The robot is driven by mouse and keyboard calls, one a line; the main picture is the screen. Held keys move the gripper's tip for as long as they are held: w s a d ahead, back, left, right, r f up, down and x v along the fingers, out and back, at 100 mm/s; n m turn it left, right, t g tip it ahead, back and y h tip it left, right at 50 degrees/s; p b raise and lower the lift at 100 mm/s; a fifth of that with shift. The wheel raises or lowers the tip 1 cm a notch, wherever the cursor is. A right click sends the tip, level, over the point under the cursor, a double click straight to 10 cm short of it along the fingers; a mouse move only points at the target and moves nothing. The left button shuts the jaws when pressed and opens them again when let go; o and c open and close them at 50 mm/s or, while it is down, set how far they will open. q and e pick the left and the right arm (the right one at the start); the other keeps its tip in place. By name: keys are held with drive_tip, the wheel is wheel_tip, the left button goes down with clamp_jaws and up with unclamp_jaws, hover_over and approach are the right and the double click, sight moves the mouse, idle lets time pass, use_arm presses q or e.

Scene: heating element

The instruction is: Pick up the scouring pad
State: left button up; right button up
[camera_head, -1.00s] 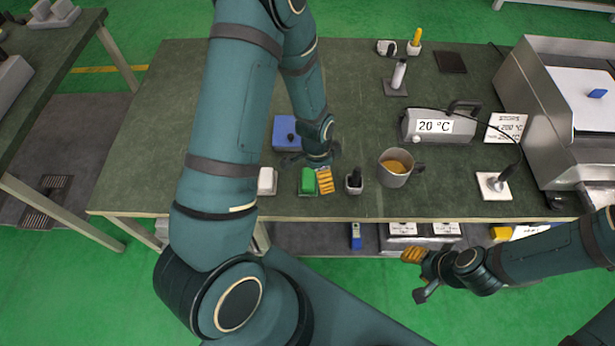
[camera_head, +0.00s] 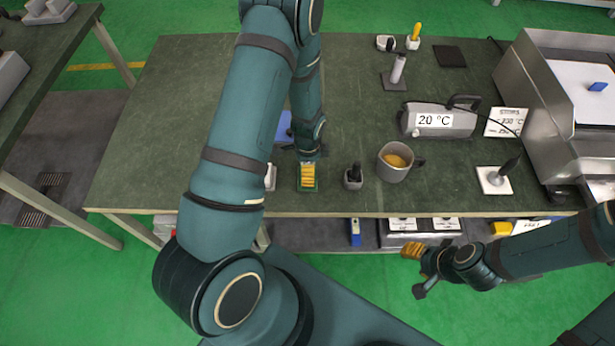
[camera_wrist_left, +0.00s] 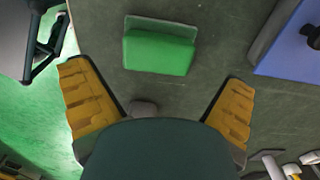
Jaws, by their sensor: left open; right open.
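A green block-shaped pad, which I take to be the scouring pad (camera_head: 307,188), lies near the front edge of the table. My left gripper (camera_head: 307,175) is over it in the head view, and its yellow finger hides most of the pad. In the left wrist view the pad (camera_wrist_left: 158,50) shows whole, ahead of the gap between the open yellow fingers of my left gripper (camera_wrist_left: 156,80), touching neither. My right gripper (camera_head: 416,270) is open and empty in front of the table, on the right.
A white block (camera_head: 270,177) stands left of the pad, partly hidden by my arm. A blue box (camera_head: 284,127) is behind. A small dark-handled holder (camera_head: 353,178) and a grey mug (camera_head: 394,162) stand to the right. The table (camera_head: 150,130) is clear at left.

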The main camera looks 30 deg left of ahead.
sight(300, 189)
use_arm(q)
wheel_tip(300, 189, down, 5)
drive_tip(key=shift+s+r+b, duration=0.1)
drive_tip(key=shift+r+b, duration=0.05)
drive_tip(key=shift+b, duration=0.5)
drive_tip(key=c, duration=1)
